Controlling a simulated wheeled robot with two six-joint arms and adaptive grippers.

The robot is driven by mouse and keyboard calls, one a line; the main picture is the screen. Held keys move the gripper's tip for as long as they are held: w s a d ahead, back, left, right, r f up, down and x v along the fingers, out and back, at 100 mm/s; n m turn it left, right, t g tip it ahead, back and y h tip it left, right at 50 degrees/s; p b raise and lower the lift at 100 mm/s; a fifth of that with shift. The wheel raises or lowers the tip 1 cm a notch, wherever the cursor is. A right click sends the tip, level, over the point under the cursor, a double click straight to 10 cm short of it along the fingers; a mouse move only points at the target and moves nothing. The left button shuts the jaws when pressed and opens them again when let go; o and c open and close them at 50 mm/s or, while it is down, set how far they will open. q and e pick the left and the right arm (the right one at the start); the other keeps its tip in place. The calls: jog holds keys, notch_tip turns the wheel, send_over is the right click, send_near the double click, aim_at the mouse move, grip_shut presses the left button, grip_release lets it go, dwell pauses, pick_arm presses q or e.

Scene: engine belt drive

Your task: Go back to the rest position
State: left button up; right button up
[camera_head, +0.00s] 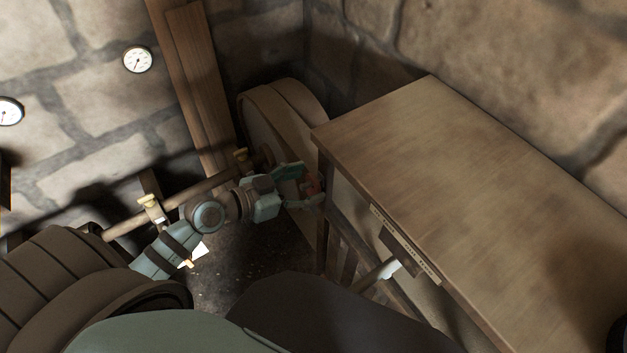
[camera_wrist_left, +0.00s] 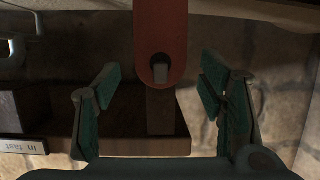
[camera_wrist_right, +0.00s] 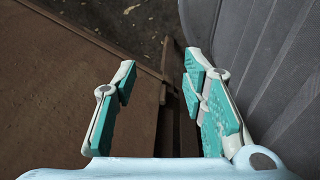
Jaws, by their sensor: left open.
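My left gripper (camera_head: 303,185) is in the middle of the head view, beside the near left corner of a wooden cabinet. Its two teal fingers are apart in the left wrist view (camera_wrist_left: 162,100). A red lever (camera_wrist_left: 161,35) with a dark pin at its rounded end shows between and beyond them; I cannot tell whether anything touches it. A bit of red also shows by the fingers in the head view (camera_head: 311,186). My right gripper (camera_wrist_right: 155,85) shows only in its own wrist view, with fingers spread and nothing between them.
The wooden cabinet (camera_head: 470,170) fills the right side. A pale handle (camera_head: 388,269) and a label plate (camera_head: 405,245) are on its front. A large wheel (camera_head: 270,125) stands behind my left gripper, with a shaft (camera_head: 180,203) running left. Gauges (camera_head: 137,60) hang on the stone wall.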

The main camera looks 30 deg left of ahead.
pick_arm(q)
jog(key=v, duration=0.5)
jog(key=a+f+m+t+y, duration=0.1)
jog(key=a+f+m+y, duration=0.25)
jog(key=a+f, duration=0.6)
jog(key=s+a+f+n+g+y, duration=0.2)
jog(key=s+a+f+y, duration=0.1)
jog(key=a+f, duration=0.3)
jog(key=s+a+f+n+g+y, duration=0.1)
jog(key=s+a+f+y, duration=0.25)
jog(key=f, duration=0.45)
jog(key=s+d+f+n+g, duration=0.1)
jog(key=s+f+n+g, duration=0.3)
jog(key=s+f, duration=0.95)
jog(key=s+d+f+n+g+h, duration=0.1)
jog(key=s+d+f+g, duration=0.1)
jog(key=s+d, duration=0.4)
jog(key=s+d+f+n+g+h, duration=0.1)
jog(key=s+d+f+g, duration=0.2)
jog(key=s+d, duration=0.3)
jog(key=d, duration=0.2)
jog(key=shift+d+f, duration=0.3)
jog(key=shift+d, duration=0.1)
